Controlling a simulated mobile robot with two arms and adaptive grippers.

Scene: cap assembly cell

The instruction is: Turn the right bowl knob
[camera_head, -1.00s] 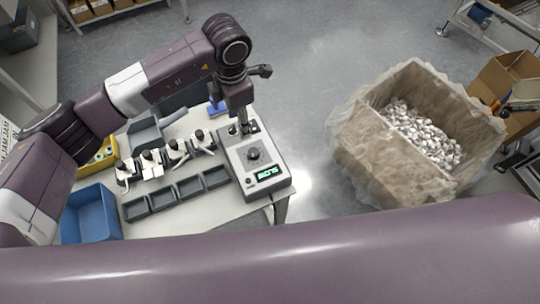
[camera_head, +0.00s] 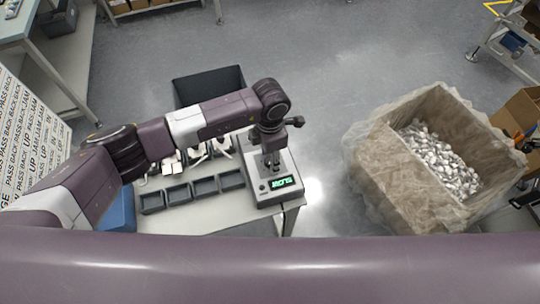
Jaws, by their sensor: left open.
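A grey control box (camera_head: 288,192) with a green lit display (camera_head: 282,183) stands at the right end of the bench. My left gripper (camera_head: 271,165) points down over the middle of the box, at the place of its dark knob. The gripper is open. The knob is mostly hidden by the fingers, and I cannot tell whether they touch it. My right gripper is out of view.
Dark small trays (camera_head: 178,193) line the bench front, with white parts (camera_head: 197,152) behind them, partly under my left arm. A blue bin (camera_head: 118,212) is at the left. A lined crate (camera_head: 375,172) of white pieces stands right, across open floor.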

